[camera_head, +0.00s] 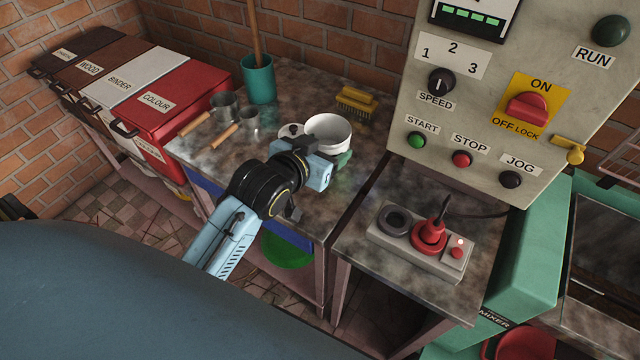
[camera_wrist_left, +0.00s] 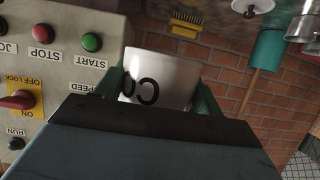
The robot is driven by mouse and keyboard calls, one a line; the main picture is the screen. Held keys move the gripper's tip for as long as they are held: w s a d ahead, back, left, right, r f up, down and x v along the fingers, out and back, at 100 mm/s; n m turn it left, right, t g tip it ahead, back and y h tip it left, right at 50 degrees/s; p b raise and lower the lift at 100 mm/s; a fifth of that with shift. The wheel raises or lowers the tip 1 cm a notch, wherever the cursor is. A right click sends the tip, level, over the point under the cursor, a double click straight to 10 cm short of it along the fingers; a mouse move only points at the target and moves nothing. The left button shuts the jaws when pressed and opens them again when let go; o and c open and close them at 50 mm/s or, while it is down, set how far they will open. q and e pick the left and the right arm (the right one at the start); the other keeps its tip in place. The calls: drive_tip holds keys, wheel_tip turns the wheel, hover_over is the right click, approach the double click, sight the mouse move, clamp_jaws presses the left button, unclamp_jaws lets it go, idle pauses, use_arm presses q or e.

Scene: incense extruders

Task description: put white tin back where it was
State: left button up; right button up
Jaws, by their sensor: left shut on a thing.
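The white tin (camera_head: 328,131) is a short, round, open-topped tin near the back of the stained worktop (camera_head: 300,88). My left gripper (camera_head: 331,160) is shut on it, reaching from the near side. In the left wrist view, which is upside down, the tin (camera_wrist_left: 158,82) sits between the green fingers of the gripper (camera_wrist_left: 160,95), with part of dark lettering showing. I cannot tell whether its base touches the worktop. My right gripper is not in view.
A white lid with a dark knob (camera_head: 291,131) lies just left of the tin. Metal scoops (camera_head: 224,106), a teal pot (camera_head: 258,79) and a yellow brush (camera_head: 357,101) stand around. The control panel (camera_head: 490,110) rises at right, behind a red-knobbed switch box (camera_head: 420,243).

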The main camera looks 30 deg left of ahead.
use_arm(q)
drive_tip(key=w+a+f, duration=0.2)
drive_tip(key=a+f, duration=0.5)
drive_tip(key=b, duration=0.2)
hover_over(304, 188)
wheel_tip(304, 188, down, 5)
drive_tip(key=shift+f, duration=0.1)
drive_tip(key=shift+f+b, duration=0.3)
drive_tip(key=shift+f, duration=1.75)
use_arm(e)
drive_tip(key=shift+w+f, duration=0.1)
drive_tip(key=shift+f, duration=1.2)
use_arm(q)
drive_tip(key=shift+f, duration=0.15)
drive_tip(key=o, duration=1.1)
